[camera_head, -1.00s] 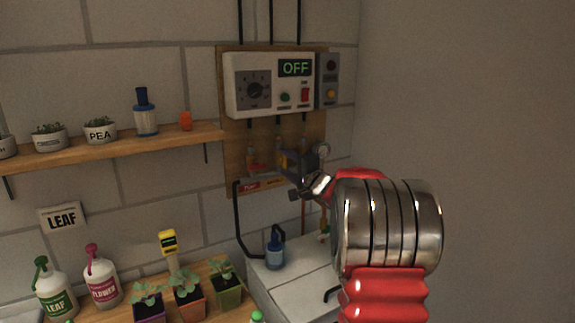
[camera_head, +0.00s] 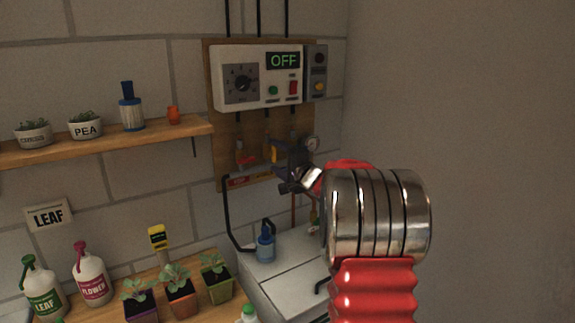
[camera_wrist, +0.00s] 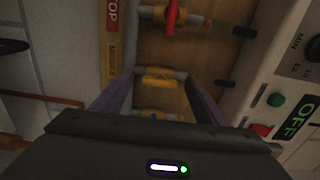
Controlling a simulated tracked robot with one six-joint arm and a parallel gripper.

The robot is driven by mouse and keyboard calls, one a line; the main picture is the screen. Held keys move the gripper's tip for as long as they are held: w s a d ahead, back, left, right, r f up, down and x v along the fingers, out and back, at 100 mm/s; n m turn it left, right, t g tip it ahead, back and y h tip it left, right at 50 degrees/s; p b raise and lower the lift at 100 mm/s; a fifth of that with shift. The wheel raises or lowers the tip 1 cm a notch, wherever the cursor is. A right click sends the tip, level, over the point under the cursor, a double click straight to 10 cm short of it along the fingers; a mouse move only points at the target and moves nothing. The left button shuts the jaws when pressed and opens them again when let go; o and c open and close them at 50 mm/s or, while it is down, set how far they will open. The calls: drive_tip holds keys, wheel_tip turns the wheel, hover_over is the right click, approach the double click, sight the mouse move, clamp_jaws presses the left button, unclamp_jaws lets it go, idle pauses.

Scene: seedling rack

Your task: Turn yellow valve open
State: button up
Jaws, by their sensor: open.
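The yellow valve (camera_wrist: 158,78) sits on a grey pipe on the wooden backboard, in the wrist view. My gripper (camera_wrist: 159,84) is open, with one dark finger on each side of the yellow handle. I cannot tell whether the fingers touch it. In the head view, my gripper (camera_head: 285,165) is in front of the board below the control box, and the yellow valve (camera_head: 274,153) shows only partly beside it. A red valve (camera_wrist: 172,16) is on the neighbouring pipe and also shows in the head view (camera_head: 246,160).
The control box (camera_head: 257,80) reading OFF hangs above the valves. Another yellow-orange fitting (camera_wrist: 160,115) lies close to the gripper's palm. A blue bottle (camera_head: 265,246) stands on the white surface below.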

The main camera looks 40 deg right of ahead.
drive_tip(key=s, duration=1.3)
drive_tip(key=shift+s+a, duration=0.25)
drive_tip(key=shift+a, duration=0.2)
